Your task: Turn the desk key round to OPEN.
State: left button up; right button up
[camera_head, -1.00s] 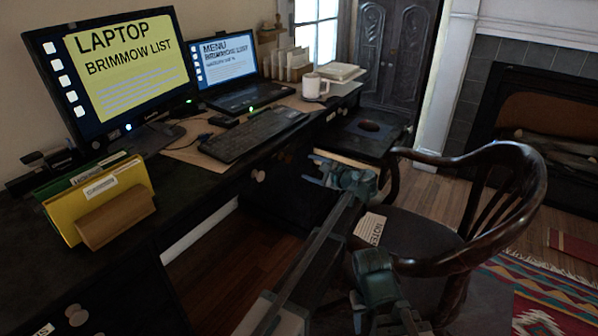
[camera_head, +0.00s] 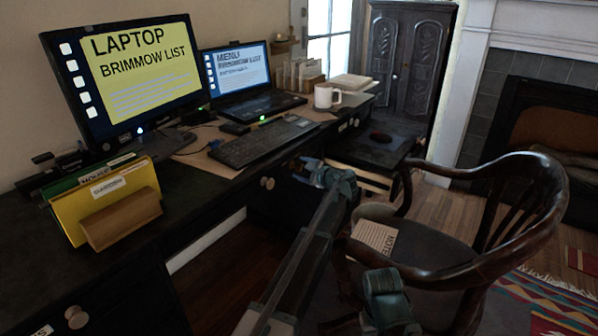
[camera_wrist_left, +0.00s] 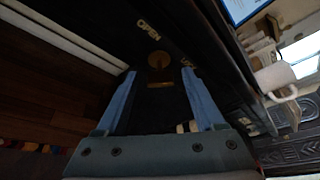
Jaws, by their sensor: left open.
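The front of the dark desk (camera_head: 215,205) bears a round brass-coloured piece (camera_wrist_left: 160,61), seen in the left wrist view, with a short brass bar (camera_wrist_left: 160,84) just beneath it. I cannot tell which part is the key. The word OPEN (camera_wrist_left: 149,27) stands above and left of the disc; a second label (camera_wrist_left: 187,62) at its right is partly hidden by a finger. My left gripper (camera_wrist_left: 158,72) is open, with its blue fingers on either side of the bar in that view. In the head view my left gripper (camera_head: 312,170) is close to the desk front.
A wooden armchair (camera_head: 490,215) with a notes paper (camera_head: 376,237) on its seat stands right of my left arm. The desk carries a monitor (camera_head: 125,75), laptop (camera_head: 240,80), keyboard (camera_head: 262,142), mug (camera_head: 326,96) and folders (camera_head: 105,195).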

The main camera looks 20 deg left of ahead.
pick_arm(q)
jog(key=shift+x, duration=0.85)
grip_shut()
